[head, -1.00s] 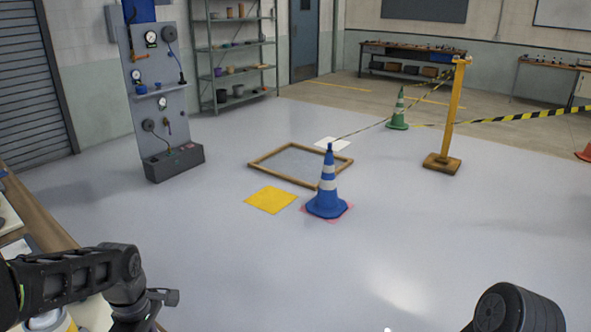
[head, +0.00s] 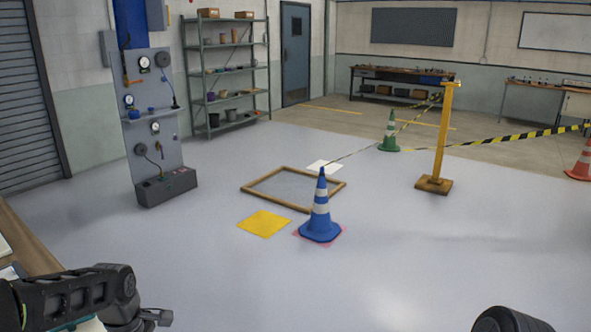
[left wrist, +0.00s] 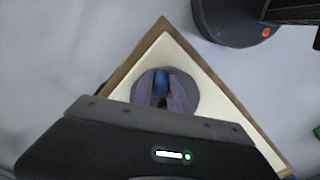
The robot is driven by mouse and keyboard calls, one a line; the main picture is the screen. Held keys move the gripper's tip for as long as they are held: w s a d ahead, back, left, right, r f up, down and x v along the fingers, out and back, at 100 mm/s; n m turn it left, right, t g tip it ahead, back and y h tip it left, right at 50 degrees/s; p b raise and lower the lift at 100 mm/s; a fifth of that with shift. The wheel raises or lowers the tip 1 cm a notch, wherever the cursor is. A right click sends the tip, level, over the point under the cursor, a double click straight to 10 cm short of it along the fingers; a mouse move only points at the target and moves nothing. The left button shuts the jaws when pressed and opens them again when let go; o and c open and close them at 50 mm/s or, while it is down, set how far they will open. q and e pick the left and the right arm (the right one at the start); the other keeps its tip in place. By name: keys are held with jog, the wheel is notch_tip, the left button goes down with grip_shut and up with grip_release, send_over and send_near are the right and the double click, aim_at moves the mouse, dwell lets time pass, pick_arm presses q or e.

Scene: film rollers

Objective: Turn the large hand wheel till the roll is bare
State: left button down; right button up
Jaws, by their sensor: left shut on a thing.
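In the left wrist view my left gripper (left wrist: 163,92) has its two purple-grey fingers shut on a small blue knob-like thing (left wrist: 162,86). Behind the fingers is a round dark grey disc (left wrist: 191,96), perhaps the large hand wheel; fingers and housing hide part of it. The disc lies over a cream surface with a wooden edge (left wrist: 152,38). I cannot make out any roll or film. In the head view my left arm comes in at the lower left, with its fingers not clearly seen. My right gripper is out of view; only a dark arm part shows at the lower right.
A wooden table edge (head: 28,240) runs along the left. A grey gauge panel (head: 150,95) stands behind it. A blue cone (head: 320,212), a wooden floor frame (head: 262,180) and a yellow floor square (head: 264,223) lie ahead.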

pick_arm(q)
jog(key=shift+w+a+r, duration=0.15)
jog(key=shift+w+a, duration=0.1)
jog(key=shift+w, duration=0.15)
jog(key=shift+w+a, duration=0.3)
jog(key=shift+w, duration=0.25)
jog(key=shift+w+a+p, duration=0.35)
jog(key=shift+a+p, duration=0.05)
jog(key=shift+a, duration=0.2)
jog(key=shift+w+a, duration=0.2)
jog(key=shift+a, duration=0.1)
jog(key=shift+a+f, duration=0.1)
jog(key=shift+f, duration=0.1)
